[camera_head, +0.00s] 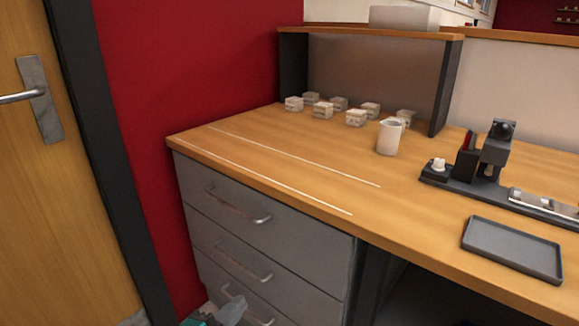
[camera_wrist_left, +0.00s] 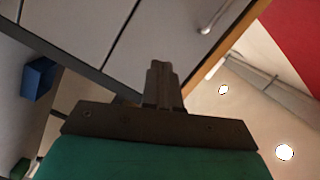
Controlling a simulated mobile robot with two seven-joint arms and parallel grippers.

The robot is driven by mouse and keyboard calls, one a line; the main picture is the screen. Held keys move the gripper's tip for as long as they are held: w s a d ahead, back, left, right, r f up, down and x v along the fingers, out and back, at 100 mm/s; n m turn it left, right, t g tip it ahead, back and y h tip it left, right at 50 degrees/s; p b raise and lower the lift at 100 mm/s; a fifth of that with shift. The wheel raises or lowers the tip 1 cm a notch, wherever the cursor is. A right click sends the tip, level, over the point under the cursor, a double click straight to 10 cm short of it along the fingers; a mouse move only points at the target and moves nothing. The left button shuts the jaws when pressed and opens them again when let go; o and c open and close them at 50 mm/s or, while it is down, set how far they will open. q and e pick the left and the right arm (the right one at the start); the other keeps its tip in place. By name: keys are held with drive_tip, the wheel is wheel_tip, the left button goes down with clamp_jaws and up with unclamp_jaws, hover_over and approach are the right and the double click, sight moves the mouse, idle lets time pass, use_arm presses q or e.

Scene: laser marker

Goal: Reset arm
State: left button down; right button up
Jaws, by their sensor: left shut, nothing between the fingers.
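My left gripper (camera_wrist_left: 160,68) shows in the left wrist view as a dark bracket with its two fingers together in the middle. It is shut and empty. The green part below it is my own arm. Grey drawer fronts and a wooden desk edge show behind the fingers, with a gap I cannot measure. In the head view, a pale grey and teal shape shows low at the bottom edge, in front of the lowest drawer; I cannot tell its details. My right gripper is in neither view.
The wooden desk (camera_head: 270,160) holds several small white blocks, a white cup (camera_head: 390,137), a dark device (camera_head: 495,150) and a black tray (camera_head: 512,249). Grey drawers (camera_head: 255,225) with handles stand below. A red wall (camera_head: 190,60) and door (camera_head: 50,200) are at left.

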use_arm(q)
drive_tip(key=s+a+f+n+g+y, duration=0.2)
drive_tip(key=s+f+n, duration=0.1)
drive_tip(key=s+n, duration=0.45)
drive_tip(key=s+a+f+n+g+y, duration=0.1)
drive_tip(key=s+f+n+g+y, duration=0.15)
drive_tip(key=s+n, duration=0.45)
drive_tip(key=s+a+r+n+y+p, duration=0.1)
drive_tip(key=a+r+p, duration=0.2)
drive_tip(key=r+p, duration=0.5)
drive_tip(key=p, duration=0.5)
drive_tip(key=shift+s+r+p, duration=0.3)
drive_tip(key=shift+p, duration=0.1)
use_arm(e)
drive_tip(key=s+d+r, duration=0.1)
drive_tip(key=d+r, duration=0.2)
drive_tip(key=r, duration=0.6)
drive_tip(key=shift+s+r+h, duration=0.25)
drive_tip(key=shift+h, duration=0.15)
use_arm(q)
drive_tip(key=shift+f, duration=0.1)
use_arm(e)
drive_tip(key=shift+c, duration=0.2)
